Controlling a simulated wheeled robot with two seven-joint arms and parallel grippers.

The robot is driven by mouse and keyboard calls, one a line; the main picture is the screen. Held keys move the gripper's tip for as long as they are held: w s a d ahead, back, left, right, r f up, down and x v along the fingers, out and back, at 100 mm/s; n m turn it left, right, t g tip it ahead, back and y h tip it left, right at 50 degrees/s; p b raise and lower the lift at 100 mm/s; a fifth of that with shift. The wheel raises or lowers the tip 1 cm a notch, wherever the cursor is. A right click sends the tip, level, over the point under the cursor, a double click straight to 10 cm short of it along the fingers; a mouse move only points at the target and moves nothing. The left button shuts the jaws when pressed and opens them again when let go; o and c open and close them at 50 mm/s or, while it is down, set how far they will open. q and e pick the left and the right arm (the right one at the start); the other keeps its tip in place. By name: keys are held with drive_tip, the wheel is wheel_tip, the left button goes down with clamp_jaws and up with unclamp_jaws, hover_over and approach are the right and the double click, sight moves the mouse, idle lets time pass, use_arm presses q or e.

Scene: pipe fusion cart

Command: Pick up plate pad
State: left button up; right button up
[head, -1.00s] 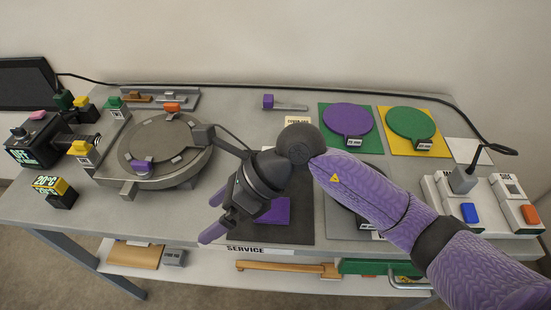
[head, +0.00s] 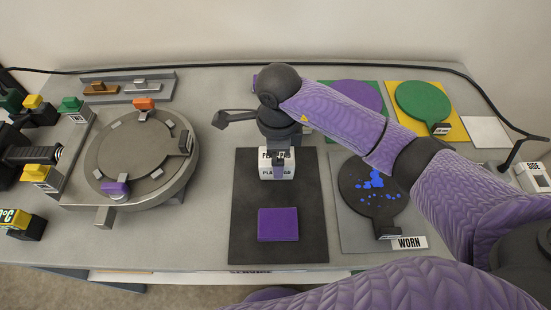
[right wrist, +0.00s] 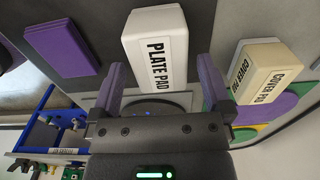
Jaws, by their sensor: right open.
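The plate pad (head: 291,168) is a white block with a black "PLATE PAD" label. It sits at the back of a dark mat (head: 245,200) in the head view, partly hidden by my right gripper. My right gripper (head: 279,168) is above it and pointing down. In the right wrist view, the plate pad (right wrist: 156,40) lies between the two purple fingers of my open right gripper (right wrist: 158,88). I cannot tell if either finger touches it. My left gripper is not in view.
A purple block (head: 278,224) lies on the mat in front. A cover pad (right wrist: 265,70) is beside the plate pad. A dark disc with blue spots (head: 372,190), labelled WORN, is to the right. A round metal plate (head: 135,160) stands left.

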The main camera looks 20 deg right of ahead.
wheel_tip(320, 180, down, 4)
drive_tip(key=shift+a+r+b, duration=0.1)
drive_tip(key=shift+r+b, duration=0.05)
drive_tip(key=shift+b, duration=0.15)
drive_tip(key=c, duration=1.2)
drive_tip(key=shift+o, duration=0.2)
wheel_tip(320, 180, up, 10)
drive_tip(key=shift+r+p, duration=0.1)
drive_tip(key=shift+p, duration=1.05)
